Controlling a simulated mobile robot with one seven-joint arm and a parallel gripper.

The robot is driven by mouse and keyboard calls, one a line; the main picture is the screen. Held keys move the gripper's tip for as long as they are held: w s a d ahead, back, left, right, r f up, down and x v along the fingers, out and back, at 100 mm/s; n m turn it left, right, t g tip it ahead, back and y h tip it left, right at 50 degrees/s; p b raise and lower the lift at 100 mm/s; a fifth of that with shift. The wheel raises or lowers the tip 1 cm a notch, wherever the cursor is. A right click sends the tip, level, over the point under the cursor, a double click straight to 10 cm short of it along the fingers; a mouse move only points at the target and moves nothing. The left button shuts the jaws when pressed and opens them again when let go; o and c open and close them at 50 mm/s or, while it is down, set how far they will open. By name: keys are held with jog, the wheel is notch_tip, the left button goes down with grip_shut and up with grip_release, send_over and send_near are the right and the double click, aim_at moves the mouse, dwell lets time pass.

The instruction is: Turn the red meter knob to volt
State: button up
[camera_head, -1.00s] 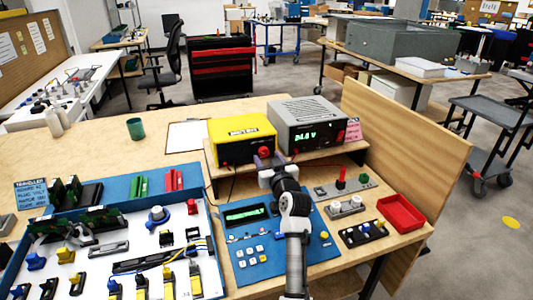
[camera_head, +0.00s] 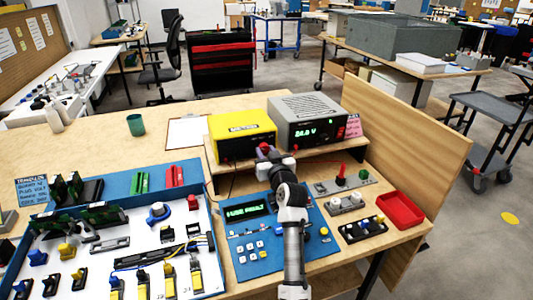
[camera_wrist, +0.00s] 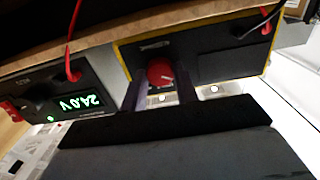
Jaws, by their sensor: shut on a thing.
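The yellow meter (camera_head: 242,132) stands on the wooden shelf, its dark front facing me. Its round red knob (camera_head: 264,147) sits low at the right of that front in the head view. In the wrist view, upside down, the red knob (camera_wrist: 160,72) shows with a small white pointer mark. My gripper (camera_wrist: 161,90) has one dark finger on each side of the knob and is shut on it. In the head view my gripper (camera_head: 268,155) partly covers the knob. The dial markings are too small to read, so I cannot tell which setting it points to.
A grey power supply (camera_head: 306,124) reading 24.0 V stands right beside the meter. Below are a blue panel with a green display (camera_head: 246,211), a red tray (camera_head: 400,211) and a wooden side board (camera_head: 405,135). Red leads (camera_wrist: 75,40) hang close to my gripper.

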jog(key=m+p, duration=0.1)
jog(key=m, duration=0.5)
jog(key=shift+r+m+p, duration=0.1)
jog(key=shift+m+p, duration=0.2)
jog(key=m+p, duration=0.2)
jog(key=m, duration=0.3)
dwell(0.5)
jog(key=o, duration=1)
jog(key=shift+c, duration=0.2)
